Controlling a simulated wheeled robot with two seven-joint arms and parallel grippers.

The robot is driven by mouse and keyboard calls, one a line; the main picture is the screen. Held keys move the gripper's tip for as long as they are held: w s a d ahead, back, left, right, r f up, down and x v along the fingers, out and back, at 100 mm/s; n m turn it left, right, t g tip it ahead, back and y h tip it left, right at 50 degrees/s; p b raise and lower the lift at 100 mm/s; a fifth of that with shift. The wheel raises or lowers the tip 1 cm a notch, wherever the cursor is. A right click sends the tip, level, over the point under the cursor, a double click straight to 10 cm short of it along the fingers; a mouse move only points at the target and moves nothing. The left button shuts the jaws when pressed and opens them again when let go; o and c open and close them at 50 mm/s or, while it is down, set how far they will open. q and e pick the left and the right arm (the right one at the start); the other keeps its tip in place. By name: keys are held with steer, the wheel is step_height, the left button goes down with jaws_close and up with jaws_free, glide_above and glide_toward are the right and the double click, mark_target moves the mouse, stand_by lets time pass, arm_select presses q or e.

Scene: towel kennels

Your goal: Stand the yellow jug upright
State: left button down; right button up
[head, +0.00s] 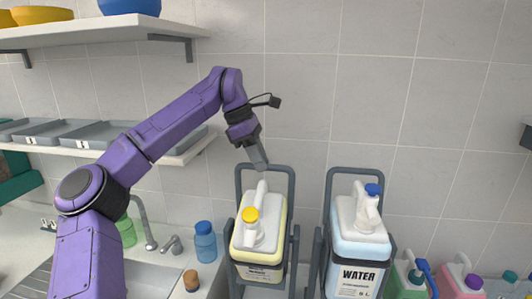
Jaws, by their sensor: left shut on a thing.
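The yellow jug (262,237) has a cream top with a handle and a yellow cap. It sits in a grey tube-frame cradle (291,185), below centre in the head view. Its top faces me, and I cannot tell exactly how far it tilts. My left gripper (262,167) reaches down from above, behind the jug's handle. It is shut on the cradle's top bar, apart from the cap. The fingertips' exact contact is small and hard to see. My right gripper is not in view.
A blue WATER jug (357,255) stands in a similar cradle just to the right. Green (405,278) and pink (460,282) bottles stand at lower right. A sink (150,275), tap (145,225) and blue bottle (205,242) are at left. Shelves (110,31) hang above.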

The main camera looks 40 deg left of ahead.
arm_select(q)
steer(key=shift+w+a+f+g, duration=0.3)
steer(key=shift+w+f+g, duration=0.2)
steer(key=shift+w+f, duration=0.15)
steer(key=c, duration=1.2)
jaws_free()
steer(key=shift+o, duration=0.7)
steer(key=shift+w+a, duration=0.1)
steer(key=shift+w, duration=0.2)
steer(key=shift+p, duration=0.3)
steer(key=shift+s+r, duration=0.15)
steer(key=shift+r, duration=0.1)
steer(key=v, duration=1)
steer(key=shift+a, duration=0.2)
steer(key=shift+r, duration=0.1)
